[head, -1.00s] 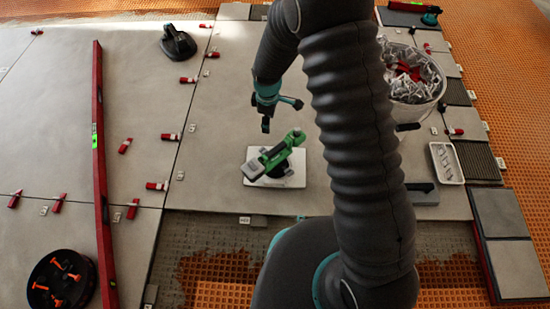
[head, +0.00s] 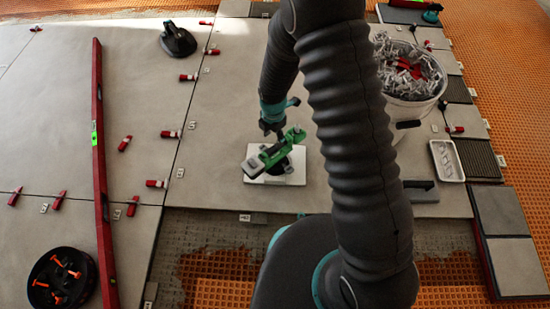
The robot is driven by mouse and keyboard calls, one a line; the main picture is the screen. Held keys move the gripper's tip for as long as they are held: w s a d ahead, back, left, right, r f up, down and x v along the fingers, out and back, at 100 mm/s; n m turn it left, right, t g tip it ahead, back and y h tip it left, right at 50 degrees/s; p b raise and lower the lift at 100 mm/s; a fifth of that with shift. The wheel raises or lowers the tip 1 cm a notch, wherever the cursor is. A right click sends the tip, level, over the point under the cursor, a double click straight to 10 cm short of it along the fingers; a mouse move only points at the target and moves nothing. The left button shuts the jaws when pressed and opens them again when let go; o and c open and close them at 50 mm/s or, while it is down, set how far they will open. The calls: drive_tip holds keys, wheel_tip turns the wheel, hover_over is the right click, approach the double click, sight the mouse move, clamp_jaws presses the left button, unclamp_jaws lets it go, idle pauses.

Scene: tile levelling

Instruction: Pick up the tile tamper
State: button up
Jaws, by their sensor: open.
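The tile tamper appears to be the green and dark tool (head: 268,158) with a grey block at its left end. It rests on a white square plate (head: 292,176) on the large grey tiles, left of my arm. My gripper (head: 276,131) is open and points down at the tool's upper edge, overlapping it in the picture. Whether the fingers touch the tool or are around its handle cannot be told. The tool's underside is hidden.
A white bucket of clips (head: 412,105) stands right of my arm, near a white tray (head: 446,160). A long red level (head: 99,180) lies at left. A black suction cup (head: 178,39) sits at the back. Red wedges (head: 157,183) line the tile joints.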

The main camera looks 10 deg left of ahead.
sight(274, 147)
drive_tip(key=shift+w+d+f+b, duration=0.1)
drive_tip(key=shift+w+f+b, duration=0.1)
drive_tip(key=shift+f, duration=1.85)
drive_tip(key=shift+w+d+f+b, duration=0.1)
drive_tip(key=shift+f+b, duration=0.1)
drive_tip(key=shift+f, duration=1.8)
drive_tip(key=shift+f+b, duration=0.2)
drive_tip(key=shift+b, duration=0.1)
clamp_jaws()
